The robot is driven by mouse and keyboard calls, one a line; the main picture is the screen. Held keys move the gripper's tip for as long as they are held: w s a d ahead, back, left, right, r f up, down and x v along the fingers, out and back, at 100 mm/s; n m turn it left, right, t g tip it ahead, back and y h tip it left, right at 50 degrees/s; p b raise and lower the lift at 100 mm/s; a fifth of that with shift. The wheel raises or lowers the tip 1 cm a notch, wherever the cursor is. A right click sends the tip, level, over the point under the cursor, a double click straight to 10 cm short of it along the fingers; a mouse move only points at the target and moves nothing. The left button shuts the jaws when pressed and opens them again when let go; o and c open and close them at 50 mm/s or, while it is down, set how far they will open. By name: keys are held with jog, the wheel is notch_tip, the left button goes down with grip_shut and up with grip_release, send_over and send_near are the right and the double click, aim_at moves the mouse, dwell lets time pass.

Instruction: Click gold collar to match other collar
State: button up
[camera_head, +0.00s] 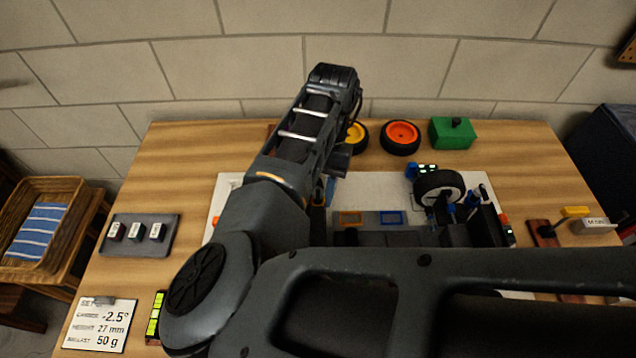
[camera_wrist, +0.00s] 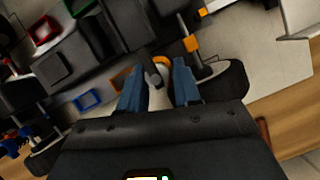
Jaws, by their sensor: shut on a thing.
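In the wrist view, the two blue fingers of my gripper (camera_wrist: 158,86) are closed in around a dark grey rod-like piece (camera_wrist: 152,76). An orange-gold curved piece (camera_wrist: 155,60) shows just beyond the fingertips, partly hidden by them. I cannot tell whether it is the gold collar. A small orange-gold block (camera_wrist: 192,43) sits on a thin rod right of the fingers, apart from them. The racecar's dark chassis (camera_wrist: 105,30) reaches to the upper left. In the head view, my arm covers most of the gripper and the near end of the car.
A mounted car wheel (camera_head: 438,188) stands at the right of the white board (camera_head: 270,185). Loose yellow (camera_head: 356,137) and orange (camera_head: 401,136) wheels and a green box (camera_head: 453,134) stand at the back. A setup card (camera_head: 100,325) and a grey tray (camera_head: 140,236) lie at the left.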

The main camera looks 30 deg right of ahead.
jog(key=shift+m, duration=0.4)
jog(key=o, duration=1)
jog(key=shift+o, duration=0.2)
jog(key=v, duration=0.7)
jog(key=shift+d+r, duration=0.25)
jog(key=shift+r, duration=0.05)
